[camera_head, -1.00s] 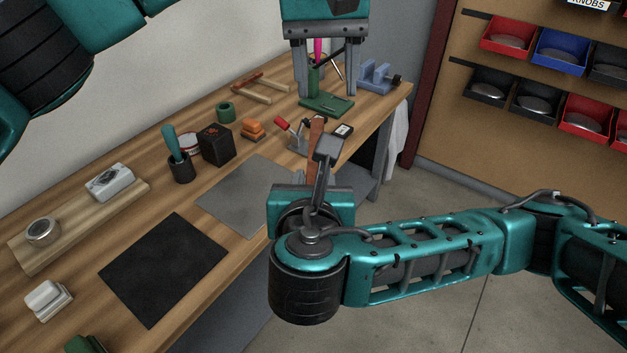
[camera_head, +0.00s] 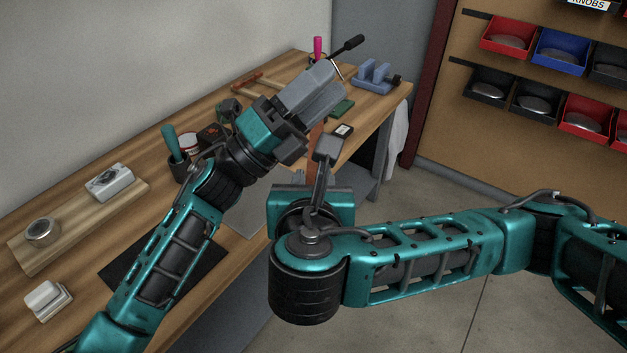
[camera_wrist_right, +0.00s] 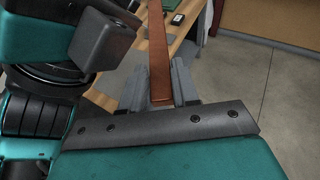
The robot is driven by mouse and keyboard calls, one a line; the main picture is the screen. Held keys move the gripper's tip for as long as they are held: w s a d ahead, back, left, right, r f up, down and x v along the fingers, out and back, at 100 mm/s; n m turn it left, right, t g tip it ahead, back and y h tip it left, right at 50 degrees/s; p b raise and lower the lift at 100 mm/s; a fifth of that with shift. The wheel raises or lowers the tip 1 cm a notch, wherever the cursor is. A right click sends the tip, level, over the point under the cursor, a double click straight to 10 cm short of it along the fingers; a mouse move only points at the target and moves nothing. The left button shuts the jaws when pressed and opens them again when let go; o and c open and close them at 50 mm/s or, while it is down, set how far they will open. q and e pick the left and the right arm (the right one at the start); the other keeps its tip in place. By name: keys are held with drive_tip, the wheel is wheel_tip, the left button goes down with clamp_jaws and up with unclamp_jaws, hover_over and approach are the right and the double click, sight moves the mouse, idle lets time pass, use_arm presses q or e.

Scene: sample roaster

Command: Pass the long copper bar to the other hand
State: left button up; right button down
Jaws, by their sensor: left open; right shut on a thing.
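The long copper bar (camera_wrist_right: 158,50) is shut between the fingers of my right gripper (camera_wrist_right: 158,88) and reaches away from it in the right wrist view. In the head view, only a short orange-brown stretch of the bar (camera_head: 315,136) shows above my right gripper (camera_head: 312,185), whose fingers are mostly hidden. My left gripper (camera_head: 322,90) is open, with its grey fingers pointing up and right, above the right one. It covers part of the bar there; I cannot tell whether the bar is between its fingers. Part of my left arm shows at left in the right wrist view.
The wooden bench (camera_head: 60,215) carries a black cup with a green-handled tool (camera_head: 172,148), a wooden board (camera_head: 75,215), a blue vise-like block (camera_head: 375,77) and a small dark device (camera_head: 343,131). Red, blue and black bins (camera_head: 560,55) hang at right. The floor at right is clear.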

drive_tip(key=shift+r, duration=0.15)
use_arm(q)
drive_tip(key=s+a+f+n+t+y, duration=0.1)
drive_tip(key=a+f+n+t+y, duration=0.55)
drive_tip(key=f+n, duration=0.55)
drive_tip(key=s+a+f+n+t+y, duration=0.1)
drive_tip(key=a+f+n+t+y, duration=0.2)
drive_tip(key=a+f+n+y, duration=0.8)
drive_tip(key=s+a+f+n+g+y, duration=0.4)
drive_tip(key=s+f+n, duration=0.7)
drive_tip(key=s+f, duration=0.3)
drive_tip(key=a+g, duration=0.1)
drive_tip(key=g, duration=0.1)
drive_tip(key=shift+f+g, duration=0.15)
drive_tip(key=shift+g, duration=0.2)
